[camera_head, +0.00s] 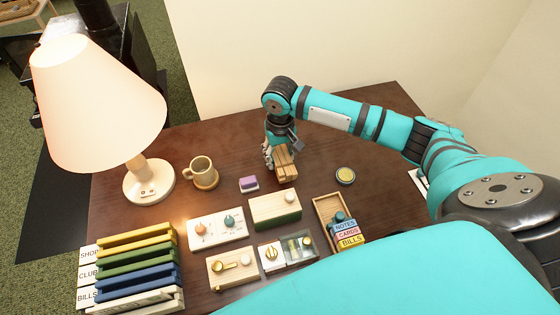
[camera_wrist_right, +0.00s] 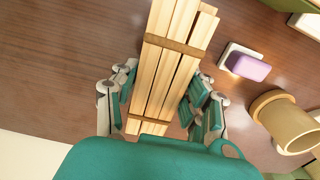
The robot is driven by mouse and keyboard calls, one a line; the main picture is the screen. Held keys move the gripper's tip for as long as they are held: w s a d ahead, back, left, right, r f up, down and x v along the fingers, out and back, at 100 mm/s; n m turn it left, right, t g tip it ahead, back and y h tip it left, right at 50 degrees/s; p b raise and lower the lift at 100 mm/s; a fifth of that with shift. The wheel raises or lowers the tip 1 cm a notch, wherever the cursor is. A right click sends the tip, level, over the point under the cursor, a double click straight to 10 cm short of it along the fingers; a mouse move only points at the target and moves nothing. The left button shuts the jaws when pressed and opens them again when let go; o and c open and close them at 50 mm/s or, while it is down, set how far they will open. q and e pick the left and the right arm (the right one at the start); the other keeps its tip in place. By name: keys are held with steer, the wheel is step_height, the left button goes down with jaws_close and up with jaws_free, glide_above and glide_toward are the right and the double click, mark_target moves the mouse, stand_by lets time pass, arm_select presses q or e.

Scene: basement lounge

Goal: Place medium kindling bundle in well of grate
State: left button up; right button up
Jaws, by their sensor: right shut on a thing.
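The kindling bundle (camera_head: 285,166) is a set of pale wooden sticks tied with brown bands. My right gripper (camera_head: 273,157) is shut on it over the back middle of the dark desk. In the right wrist view the bundle (camera_wrist_right: 172,50) runs between the two fingers of the gripper (camera_wrist_right: 163,100), its long end pointing away from the palm. I cannot tell whether the bundle touches the desk. I cannot make out a grate or its well; a black stove (camera_head: 103,45) stands at the far left, its inside hidden. My left gripper is not in view.
On the desk (camera_head: 375,185) are a lamp (camera_head: 150,182), a mug (camera_head: 202,170), a purple eraser-like block (camera_head: 249,183), a round tin (camera_head: 345,176), several small boxes and panels, a wooden tray (camera_head: 325,208) and a folder rack (camera_head: 130,265). A pale wall rises behind the desk.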

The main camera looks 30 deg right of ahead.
mark_target(280, 162)
step_height(280, 162, down, 3)
steer(key=shift+r, duration=0.1)
steer(key=shift+s, duration=0.1)
steer(key=o, duration=1)
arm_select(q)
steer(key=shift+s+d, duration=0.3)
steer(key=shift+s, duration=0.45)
arm_select(e)
steer(key=o, duration=0.4)
steer(key=shift+c, duration=0.2)
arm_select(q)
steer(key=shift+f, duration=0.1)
